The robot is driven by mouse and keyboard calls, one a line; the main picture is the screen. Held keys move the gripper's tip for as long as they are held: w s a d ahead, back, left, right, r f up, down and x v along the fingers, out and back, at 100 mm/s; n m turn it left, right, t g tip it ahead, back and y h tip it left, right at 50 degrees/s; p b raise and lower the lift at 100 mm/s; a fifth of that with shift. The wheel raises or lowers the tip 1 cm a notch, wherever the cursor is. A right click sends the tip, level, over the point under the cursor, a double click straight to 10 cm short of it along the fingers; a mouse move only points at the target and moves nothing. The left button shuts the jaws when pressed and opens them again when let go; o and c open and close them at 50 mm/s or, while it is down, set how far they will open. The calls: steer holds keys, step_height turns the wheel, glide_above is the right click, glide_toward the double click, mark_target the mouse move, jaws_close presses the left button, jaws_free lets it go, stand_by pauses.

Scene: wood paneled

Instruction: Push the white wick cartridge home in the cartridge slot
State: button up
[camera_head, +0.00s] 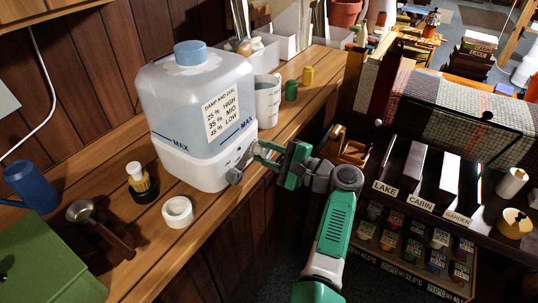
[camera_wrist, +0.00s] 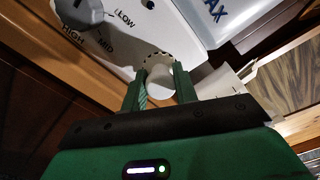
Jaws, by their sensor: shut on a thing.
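The humidifier, with a clear bluish tank (camera_head: 185,105) on a white base (camera_head: 192,166), stands on the wooden bench. My gripper (camera_head: 259,153) reaches to the front of the base, right of the grey dial. In the wrist view my gripper (camera_wrist: 160,84) is shut on the white wick cartridge (camera_wrist: 160,82), whose rounded end shows between the green fingers. The cartridge slot (camera_wrist: 157,58) shows as a round opening with a dark, notched rim just beyond the fingertips. The cartridge lies at this opening; how deep it sits cannot be told. The head view hides the cartridge behind my fingers.
The grey dial (camera_wrist: 88,14) is close on the left in the wrist view. A white measuring cup (camera_head: 267,100) stands right of the humidifier. A white tape roll (camera_head: 177,212) and a dark bottle (camera_head: 141,182) stand in front. A dark display rack (camera_head: 440,190) is at the right.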

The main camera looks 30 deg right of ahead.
steer(key=shift+w, duration=0.15)
steer(key=o, duration=1)
steer(key=v, duration=0.7)
steer(key=shift+s+d, duration=0.15)
steer(key=shift+s, duration=0.2)
